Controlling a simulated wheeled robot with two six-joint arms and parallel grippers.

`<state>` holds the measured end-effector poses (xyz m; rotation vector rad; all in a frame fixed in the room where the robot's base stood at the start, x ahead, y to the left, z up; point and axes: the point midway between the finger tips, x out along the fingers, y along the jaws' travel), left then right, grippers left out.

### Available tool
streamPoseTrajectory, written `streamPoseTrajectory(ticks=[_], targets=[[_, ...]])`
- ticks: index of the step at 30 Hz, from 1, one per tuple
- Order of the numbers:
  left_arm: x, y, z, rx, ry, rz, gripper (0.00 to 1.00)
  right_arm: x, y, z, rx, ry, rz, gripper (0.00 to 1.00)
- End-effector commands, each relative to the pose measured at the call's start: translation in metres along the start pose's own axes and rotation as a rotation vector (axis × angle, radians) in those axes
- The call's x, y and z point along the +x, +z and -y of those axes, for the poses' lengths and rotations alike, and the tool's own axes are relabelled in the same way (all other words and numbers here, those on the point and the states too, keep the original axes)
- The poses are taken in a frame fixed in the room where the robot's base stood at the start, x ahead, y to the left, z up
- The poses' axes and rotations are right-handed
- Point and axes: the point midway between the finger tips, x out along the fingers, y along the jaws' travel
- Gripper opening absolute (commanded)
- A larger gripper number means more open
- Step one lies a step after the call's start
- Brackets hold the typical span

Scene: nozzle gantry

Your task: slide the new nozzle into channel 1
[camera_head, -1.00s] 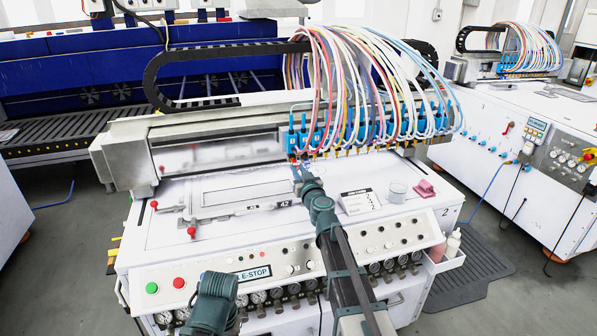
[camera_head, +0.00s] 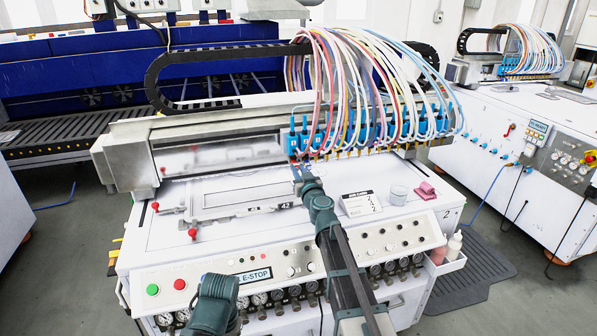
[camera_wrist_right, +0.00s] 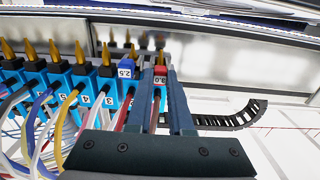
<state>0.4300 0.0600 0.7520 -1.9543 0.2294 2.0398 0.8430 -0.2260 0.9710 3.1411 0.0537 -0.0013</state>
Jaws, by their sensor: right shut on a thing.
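The new nozzle (camera_wrist_right: 160,79) has a red body marked 3.0 and a brass tip. My right gripper (camera_wrist_right: 162,72) is shut on it, with one finger on each side. In the wrist view it is at the end of the row of blue channel blocks (camera_wrist_right: 84,78), beside a blue-capped nozzle (camera_wrist_right: 127,71) marked 2.5. Whether the red nozzle is seated in channel 1 cannot be told, as the fingers cover its lower part. In the head view my right gripper (camera_head: 298,172) is at the left end of the nozzle row. My left gripper is not in view.
Coloured hoses (camera_head: 370,70) arch above the blocks, and a black cable chain (camera_head: 165,75) runs behind. On the white bed lie a card (camera_head: 360,203), a small cup (camera_head: 398,194) and a pink item (camera_head: 425,190). Red-knobbed clamps (camera_head: 192,233) stand at the left.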

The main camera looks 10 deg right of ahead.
Motion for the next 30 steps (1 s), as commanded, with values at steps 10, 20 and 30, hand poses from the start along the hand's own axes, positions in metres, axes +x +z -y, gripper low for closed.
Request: streamPoseTrajectory(ticks=[10,20,30], targets=[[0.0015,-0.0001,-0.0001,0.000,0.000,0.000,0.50,0.0000,0.0015,0.0000,0.000,0.000,0.000,0.00],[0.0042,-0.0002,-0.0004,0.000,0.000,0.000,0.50,0.0000,0.0042,0.0000,0.000,0.000,0.000,0.00],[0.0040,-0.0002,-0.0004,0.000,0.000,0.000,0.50,0.0000,0.0040,0.0000,0.000,0.000,0.000,0.41]])
